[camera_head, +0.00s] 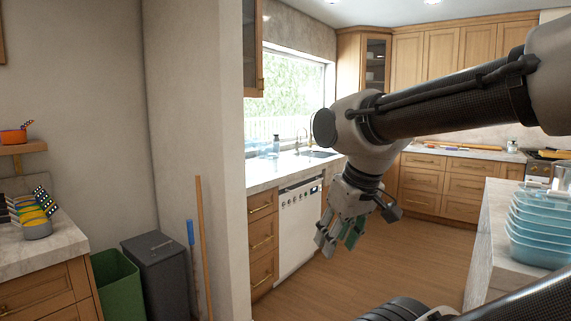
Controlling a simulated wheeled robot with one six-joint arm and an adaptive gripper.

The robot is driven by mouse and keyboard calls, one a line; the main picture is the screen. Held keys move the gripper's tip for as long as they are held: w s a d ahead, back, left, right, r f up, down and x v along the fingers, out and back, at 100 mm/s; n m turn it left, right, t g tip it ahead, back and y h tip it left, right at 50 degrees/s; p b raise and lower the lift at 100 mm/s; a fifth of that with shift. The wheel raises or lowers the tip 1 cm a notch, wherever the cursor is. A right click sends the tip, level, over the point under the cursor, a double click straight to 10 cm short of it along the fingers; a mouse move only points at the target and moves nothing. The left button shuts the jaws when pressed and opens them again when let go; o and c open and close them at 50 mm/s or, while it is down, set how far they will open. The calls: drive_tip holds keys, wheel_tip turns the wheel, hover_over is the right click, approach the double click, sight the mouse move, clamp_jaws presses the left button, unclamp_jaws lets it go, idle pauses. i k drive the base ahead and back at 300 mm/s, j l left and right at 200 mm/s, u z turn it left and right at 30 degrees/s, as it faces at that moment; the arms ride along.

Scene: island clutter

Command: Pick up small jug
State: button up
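My gripper (338,243) hangs in the middle of the view, pointing down over the open floor. Its fingers look spread, with a teal patch on one of them, and I see nothing held between them. I cannot make out a small jug for certain. A small white vessel (511,146) stands on the far back counter, too small to identify. A bluish bottle-like item (276,145) stands on the counter by the window, well behind my gripper.
The island counter (490,262) at right holds stacked blue containers (540,230). A green bin (117,285), a dark grey bin (160,275) and upright poles (204,245) stand by the left wall. Stacked bowls (37,229) sit on the left counter. Wooden floor (400,262) is clear.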

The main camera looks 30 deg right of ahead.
sight(305, 155)
drive_tip(key=z, duration=1.15)
